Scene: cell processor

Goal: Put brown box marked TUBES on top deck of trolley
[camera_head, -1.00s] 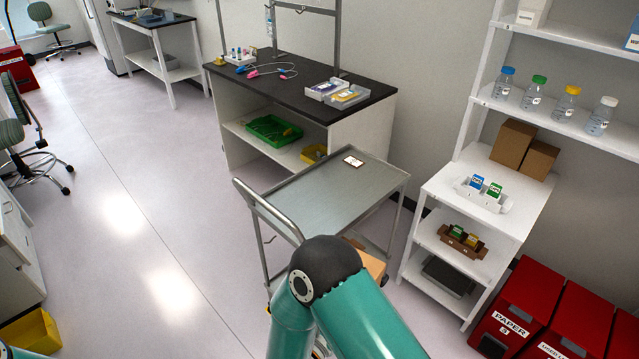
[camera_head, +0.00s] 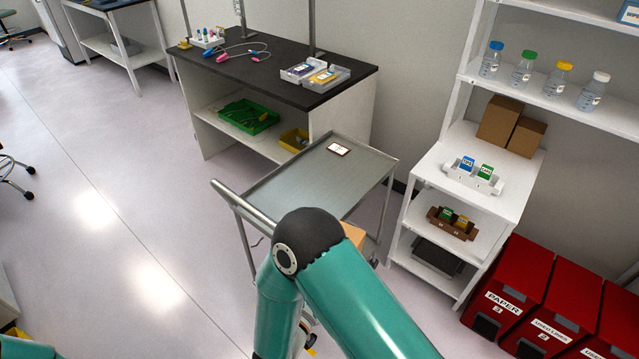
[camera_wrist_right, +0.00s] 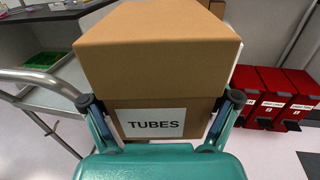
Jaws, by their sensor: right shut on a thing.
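The brown box marked TUBES (camera_wrist_right: 165,60) fills the middle of the right wrist view, its white label facing me. My right gripper (camera_wrist_right: 158,112) is shut on it, one finger on each side. In the head view the box (camera_head: 354,236) is mostly hidden behind my teal right arm; only a small tan piece shows. The trolley (camera_head: 283,189) is a grey metal cart with a push handle at its left. Its top deck holds only a small framed card (camera_head: 339,149) near the far end. In the wrist view the trolley rails show left of the box. My left gripper is not in view.
A white shelf unit (camera_head: 424,162) with bottles, brown boxes and small racks stands right of the trolley. Red bins (camera_head: 513,290) stand in front of it. A black-topped bench (camera_head: 275,75) with trays is behind.

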